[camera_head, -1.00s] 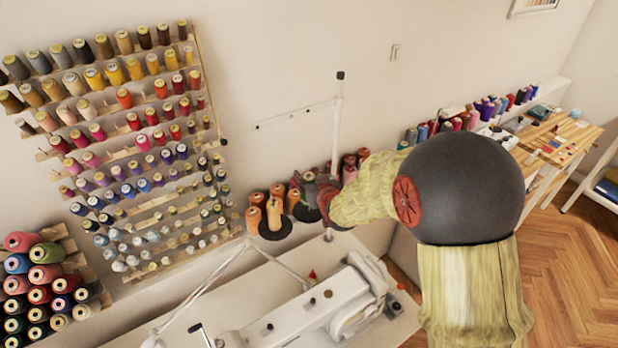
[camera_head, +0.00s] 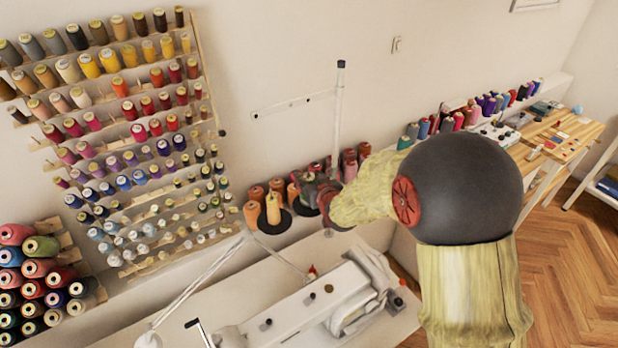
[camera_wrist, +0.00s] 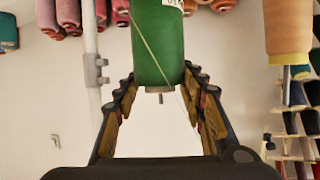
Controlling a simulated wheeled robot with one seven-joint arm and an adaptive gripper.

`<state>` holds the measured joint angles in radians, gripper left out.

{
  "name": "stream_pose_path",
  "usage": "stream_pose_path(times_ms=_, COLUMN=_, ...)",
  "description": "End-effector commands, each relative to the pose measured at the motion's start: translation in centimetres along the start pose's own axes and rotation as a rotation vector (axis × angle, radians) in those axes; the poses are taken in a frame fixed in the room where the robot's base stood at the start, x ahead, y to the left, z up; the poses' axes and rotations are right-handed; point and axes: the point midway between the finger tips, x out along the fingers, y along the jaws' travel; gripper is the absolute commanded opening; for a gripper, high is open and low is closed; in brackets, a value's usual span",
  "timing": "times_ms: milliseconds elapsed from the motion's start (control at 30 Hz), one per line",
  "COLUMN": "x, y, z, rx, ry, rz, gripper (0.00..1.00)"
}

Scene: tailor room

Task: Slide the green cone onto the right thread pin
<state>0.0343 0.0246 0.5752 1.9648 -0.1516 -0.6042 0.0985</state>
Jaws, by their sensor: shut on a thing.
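The green cone (camera_wrist: 158,45) is between the two fingers of my gripper (camera_wrist: 160,112) in the wrist view, which appears upside down. My gripper is shut on it. A short metal tip (camera_wrist: 160,98) sticks out past the cone's end, so a pin appears to run through it. In the head view my gripper (camera_head: 325,196) is at the right black disc (camera_head: 306,209) of the thread stand, and mostly hides the cone and this pin. A yellow-orange cone (camera_head: 272,209) stands on the left disc (camera_head: 272,228); it also shows in the wrist view (camera_wrist: 288,30).
The stand's white post (camera_head: 337,125) rises close beside my gripper. Red and pink spools (camera_head: 350,165) stand behind. A white sewing machine (camera_head: 330,300) lies in front on the table. A large thread rack (camera_head: 205,90) hangs on the left wall.

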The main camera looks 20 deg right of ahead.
Motion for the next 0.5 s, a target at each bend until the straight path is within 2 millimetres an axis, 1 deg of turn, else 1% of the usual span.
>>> stream_pose_path(times_ms=367, x=0.48, y=0.01, z=1.08, rx=0.0, ry=0.001, rz=0.0, gripper=0.0)
stream_pose_path(times_ms=400, x=0.45, y=0.01, z=1.0, rx=0.0, ry=0.001, rz=0.0, gripper=0.42)
stream_pose_path(times_ms=500, x=0.43, y=0.01, z=0.95, rx=0.0, ry=0.001, rz=0.0, gripper=0.48)
